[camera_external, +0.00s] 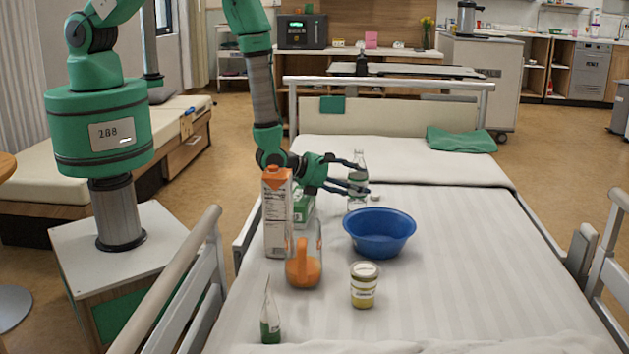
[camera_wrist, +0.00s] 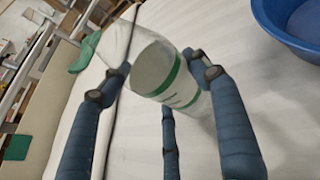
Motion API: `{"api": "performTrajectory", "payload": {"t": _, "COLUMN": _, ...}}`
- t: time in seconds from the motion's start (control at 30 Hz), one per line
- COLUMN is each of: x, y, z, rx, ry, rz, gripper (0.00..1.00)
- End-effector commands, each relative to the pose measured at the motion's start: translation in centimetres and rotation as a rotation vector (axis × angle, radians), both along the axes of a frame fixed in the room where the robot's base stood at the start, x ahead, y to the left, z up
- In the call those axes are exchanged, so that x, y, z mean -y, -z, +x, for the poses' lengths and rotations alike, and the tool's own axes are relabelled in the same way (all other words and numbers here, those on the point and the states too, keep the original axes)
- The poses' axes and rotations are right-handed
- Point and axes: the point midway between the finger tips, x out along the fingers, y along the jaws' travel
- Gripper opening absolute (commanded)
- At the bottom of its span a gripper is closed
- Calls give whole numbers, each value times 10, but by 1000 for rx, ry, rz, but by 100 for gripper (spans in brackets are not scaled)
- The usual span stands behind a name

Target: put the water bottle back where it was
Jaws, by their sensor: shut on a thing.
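The clear water bottle (camera_external: 357,181) with a white and green label stands roughly upright at the bed's middle, behind the blue bowl. My gripper (camera_external: 357,178) reaches it from the left, and its dark fingers are closed around the bottle's body. In the wrist view the bottle (camera_wrist: 165,72) lies between my fingers (camera_wrist: 165,90), with its label showing. I cannot tell whether the bottle's base touches the bed.
A blue bowl (camera_external: 380,234) sits just in front of the bottle. The bed's right side (camera_external: 480,260) is clear.

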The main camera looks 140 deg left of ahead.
Motion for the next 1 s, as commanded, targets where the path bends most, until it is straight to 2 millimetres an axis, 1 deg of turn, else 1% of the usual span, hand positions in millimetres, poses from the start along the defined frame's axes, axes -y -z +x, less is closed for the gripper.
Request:
{"api": "performTrajectory", "payload": {"t": 0.17, "x": 0, "y": 4, "z": 0, "rx": 0, "ry": 0, "rz": 0, "gripper": 27}}
{"api": "performTrajectory", "payload": {"t": 0.2, "x": 0, "y": 3, "z": 0, "rx": 0, "ry": 0, "rz": 0, "gripper": 70}}
{"api": "performTrajectory", "payload": {"t": 0.27, "x": 0, "y": 3, "z": 0, "rx": 0, "ry": 0, "rz": 0, "gripper": 81}}
{"api": "performTrajectory", "payload": {"t": 0.57, "x": 0, "y": 3, "z": 0, "rx": 0, "ry": 0, "rz": 0, "gripper": 81}}
{"api": "performTrajectory", "payload": {"t": 0.77, "x": 1, "y": -1, "z": 0, "rx": 0, "ry": 0, "rz": -1, "gripper": 81}}
{"api": "performTrajectory", "payload": {"t": 0.87, "x": 8, "y": -5, "z": -3, "rx": 0, "ry": 0, "rz": -1, "gripper": 81}}
{"api": "performTrajectory", "payload": {"t": 1.0, "x": 24, "y": -12, "z": -9, "rx": 0, "ry": 1, "rz": -2, "gripper": 81}}
